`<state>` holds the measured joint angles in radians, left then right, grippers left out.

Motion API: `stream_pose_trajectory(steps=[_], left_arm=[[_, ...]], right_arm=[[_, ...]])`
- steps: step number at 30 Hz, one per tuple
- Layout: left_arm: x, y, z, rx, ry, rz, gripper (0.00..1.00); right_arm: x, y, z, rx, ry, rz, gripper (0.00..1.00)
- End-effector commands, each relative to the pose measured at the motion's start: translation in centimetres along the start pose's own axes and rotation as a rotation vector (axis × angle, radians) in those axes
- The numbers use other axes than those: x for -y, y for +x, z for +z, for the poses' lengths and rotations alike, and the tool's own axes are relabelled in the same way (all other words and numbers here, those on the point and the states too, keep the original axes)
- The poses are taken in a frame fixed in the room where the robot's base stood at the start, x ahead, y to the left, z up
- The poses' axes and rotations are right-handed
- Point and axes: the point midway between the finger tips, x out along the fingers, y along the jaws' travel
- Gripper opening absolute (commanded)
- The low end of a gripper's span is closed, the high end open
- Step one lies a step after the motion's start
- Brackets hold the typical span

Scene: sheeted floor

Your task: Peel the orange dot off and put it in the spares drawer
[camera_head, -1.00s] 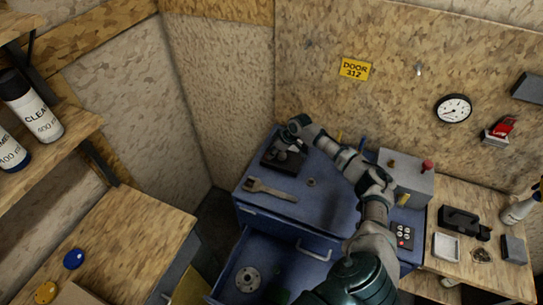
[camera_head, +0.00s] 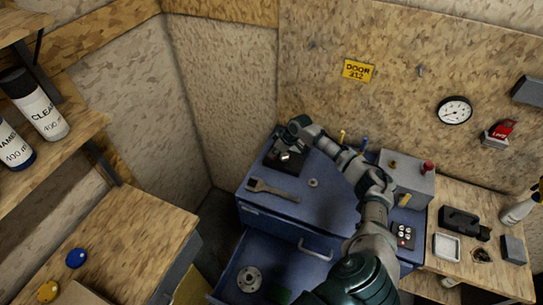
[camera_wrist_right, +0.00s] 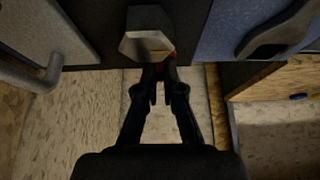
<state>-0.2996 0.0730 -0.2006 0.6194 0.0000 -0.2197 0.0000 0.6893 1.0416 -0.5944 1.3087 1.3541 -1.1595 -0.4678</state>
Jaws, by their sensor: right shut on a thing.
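My right gripper (camera_head: 286,147) is at a dark block on the back left of the blue cabinet top (camera_head: 325,205). In the right wrist view its fingers (camera_wrist_right: 160,82) are closed together, with a small reddish thing (camera_wrist_right: 170,66) at the tips, beside a pale hexagonal part (camera_wrist_right: 147,45). I cannot tell whether this reddish thing is the orange dot. A yellow-orange disc (camera_head: 47,291) lies on the wooden bench at the lower left. A blue drawer (camera_head: 228,283) stands open below the cabinet top; my arm partly hides it. My left gripper is out of view.
A spanner-like tool (camera_head: 272,190) and a small ring (camera_head: 313,183) lie on the cabinet top. A grey box with a red knob (camera_head: 427,166) stands at its back right. A round flanged part (camera_head: 249,279) is in the drawer. A blue disc (camera_head: 76,258) lies on the bench.

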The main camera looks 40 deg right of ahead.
Motion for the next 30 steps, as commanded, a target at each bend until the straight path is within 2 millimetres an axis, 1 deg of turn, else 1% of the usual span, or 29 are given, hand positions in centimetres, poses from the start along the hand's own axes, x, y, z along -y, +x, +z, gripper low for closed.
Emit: stream_pose_trajectory(steps=[7,30], left_arm=[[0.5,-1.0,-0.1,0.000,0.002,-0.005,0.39],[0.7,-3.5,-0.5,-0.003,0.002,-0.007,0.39]], right_arm=[[0.1,-0.9,-0.5,-0.002,-0.001,-0.004,0.00],[0.1,-3.1,-1.8,-0.003,-0.001,-0.003,0.00]])
